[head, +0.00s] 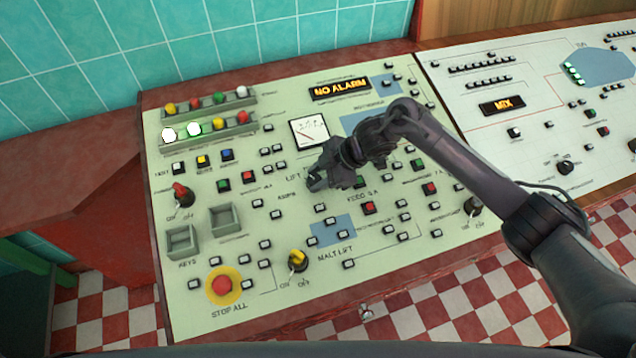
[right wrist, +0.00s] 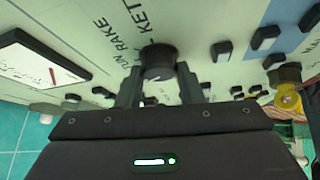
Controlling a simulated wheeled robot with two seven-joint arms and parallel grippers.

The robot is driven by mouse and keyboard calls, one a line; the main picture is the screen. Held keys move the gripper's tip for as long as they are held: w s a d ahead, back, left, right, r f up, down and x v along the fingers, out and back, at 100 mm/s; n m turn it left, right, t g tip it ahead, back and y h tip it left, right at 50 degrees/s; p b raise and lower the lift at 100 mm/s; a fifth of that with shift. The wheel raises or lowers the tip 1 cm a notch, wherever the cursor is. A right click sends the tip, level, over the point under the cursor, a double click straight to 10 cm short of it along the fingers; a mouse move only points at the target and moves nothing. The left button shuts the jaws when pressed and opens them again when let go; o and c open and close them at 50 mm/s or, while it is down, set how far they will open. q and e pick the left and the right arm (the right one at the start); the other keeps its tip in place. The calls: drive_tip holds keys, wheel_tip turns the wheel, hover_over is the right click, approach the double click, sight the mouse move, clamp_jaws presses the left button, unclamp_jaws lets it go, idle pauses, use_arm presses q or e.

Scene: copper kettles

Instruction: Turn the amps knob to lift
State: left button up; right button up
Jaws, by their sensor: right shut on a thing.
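A black knob (right wrist: 160,60) on the pale green panel shows in the right wrist view. My right gripper (right wrist: 160,88) has its two fingers on either side of this knob and is shut on it. In the head view my right gripper (head: 322,183) reaches down to the panel just below the white needle meter (head: 309,134), and it hides the knob there. The meter also shows in the right wrist view (right wrist: 38,70). Lettering near the knob is partly covered; I cannot tell the knob's setting. My left gripper is not in view.
The control panel (head: 185,327) carries several small black buttons around my gripper. A yellow knob (head: 298,260), a red knob (head: 181,193) and a red stop button (head: 222,285) stand to the left and below. A lit "NO ALARM" display (head: 340,89) is above.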

drive_tip(key=shift+n+g+h+b, duration=0.3)
drive_tip(key=shift+n+g+b, duration=0.5)
drive_tip(key=shift+n+b, duration=0.6)
drive_tip(key=o, duration=1)
drive_tip(key=shift+c, duration=0.2)
drive_tip(key=b+v, duration=0.1)
drive_tip(key=v, duration=0.6)
drive_tip(key=shift+d+r+b, duration=0.25)
drive_tip(key=shift+r+b, duration=0.1)
drive_tip(key=shift+b, duration=0.05)
drive_tip(key=shift+w, duration=0.1)
